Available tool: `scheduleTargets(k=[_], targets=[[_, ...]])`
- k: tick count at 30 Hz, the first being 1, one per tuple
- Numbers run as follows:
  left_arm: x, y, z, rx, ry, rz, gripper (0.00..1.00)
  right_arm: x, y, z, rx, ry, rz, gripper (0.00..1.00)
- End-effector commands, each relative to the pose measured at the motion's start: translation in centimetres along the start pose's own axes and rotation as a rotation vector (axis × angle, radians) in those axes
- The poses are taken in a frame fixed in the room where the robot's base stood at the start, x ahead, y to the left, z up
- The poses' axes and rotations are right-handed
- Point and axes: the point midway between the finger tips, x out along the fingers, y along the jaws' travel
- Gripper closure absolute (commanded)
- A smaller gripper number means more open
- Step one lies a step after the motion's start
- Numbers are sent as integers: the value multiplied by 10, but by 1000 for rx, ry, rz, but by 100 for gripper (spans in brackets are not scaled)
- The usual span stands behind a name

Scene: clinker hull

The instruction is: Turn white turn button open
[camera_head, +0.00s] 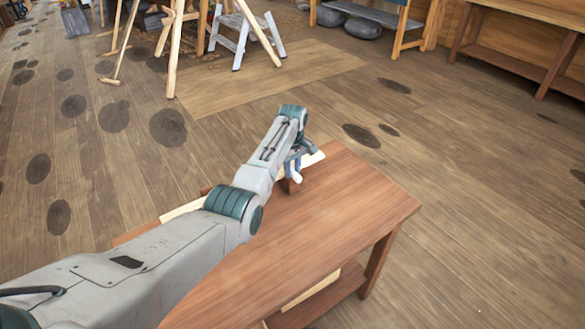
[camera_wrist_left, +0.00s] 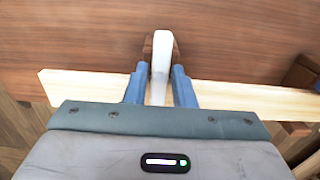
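The white turn button (camera_wrist_left: 161,52) is a narrow pale bar on a brown wooden block, seen in the left wrist view. It points nearly straight up and down in that picture and crosses the pale wooden strip. In the head view a white end of it (camera_head: 314,158) shows beyond my left gripper (camera_head: 297,163). My left gripper also shows in the left wrist view (camera_wrist_left: 160,72), its blue fingers on either side of the button. Narrow gaps seem to show beside the button, so the fingers look open around it. My right gripper is out of view.
Trestles and a step stool (camera_head: 238,35) stand farther off. Floor right of the bench is clear.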

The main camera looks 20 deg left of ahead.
Motion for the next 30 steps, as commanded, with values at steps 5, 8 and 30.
scheduleTargets(k=[5, 8, 30], targets=[[0, 0, 0, 0, 0, 0, 100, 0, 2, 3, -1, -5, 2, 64], [0, 0, 0, 2, 0, 0, 100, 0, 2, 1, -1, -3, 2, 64], [-2, 0, 0, 450, -1, -1, 100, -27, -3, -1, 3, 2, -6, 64]])
